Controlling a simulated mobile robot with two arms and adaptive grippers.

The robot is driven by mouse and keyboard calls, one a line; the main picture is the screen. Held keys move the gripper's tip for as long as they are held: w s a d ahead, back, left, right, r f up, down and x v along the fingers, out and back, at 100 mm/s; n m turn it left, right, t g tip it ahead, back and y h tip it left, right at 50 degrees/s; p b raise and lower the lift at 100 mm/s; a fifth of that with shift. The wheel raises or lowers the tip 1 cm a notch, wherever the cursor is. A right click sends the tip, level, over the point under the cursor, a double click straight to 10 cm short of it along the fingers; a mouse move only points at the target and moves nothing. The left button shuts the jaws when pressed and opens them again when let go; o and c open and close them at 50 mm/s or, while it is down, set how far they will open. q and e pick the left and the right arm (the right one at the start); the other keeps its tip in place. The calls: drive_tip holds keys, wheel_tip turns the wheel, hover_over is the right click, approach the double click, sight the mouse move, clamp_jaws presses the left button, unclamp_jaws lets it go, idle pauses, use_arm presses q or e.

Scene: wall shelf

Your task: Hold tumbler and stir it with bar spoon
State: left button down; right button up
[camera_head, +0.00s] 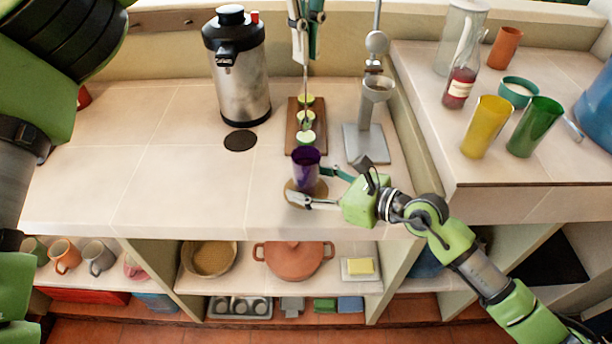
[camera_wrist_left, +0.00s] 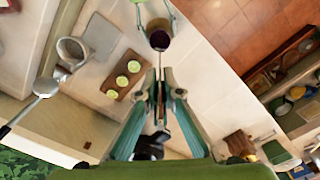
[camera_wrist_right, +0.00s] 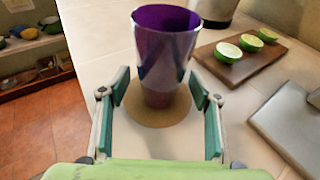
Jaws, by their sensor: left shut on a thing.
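A purple tumbler (camera_head: 306,172) stands upright on a round tan coaster (camera_wrist_right: 150,115) near the counter's front edge. It also shows in the left wrist view (camera_wrist_left: 160,39). My right gripper (camera_head: 314,186) is open, low around the tumbler, one finger on each side; in the right wrist view gaps show between fingers and tumbler. My left gripper (camera_head: 304,58) is high above the counter, behind the tumbler, shut on the thin bar spoon (camera_head: 306,84). The spoon hangs roughly upright in front of the lime board in the head view. Its lower end is hard to make out.
A wooden board (camera_head: 292,139) with lime halves lies behind the tumbler. A grey stand with a cup (camera_head: 376,89) is right of it, a steel dispenser (camera_head: 238,75) behind left. Yellow (camera_head: 486,127) and green (camera_head: 534,127) cups stand on the raised right counter.

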drive_tip(key=v, duration=1.2)
drive_tip(key=shift+r, duration=0.1)
drive_tip(key=shift+s, duration=0.1)
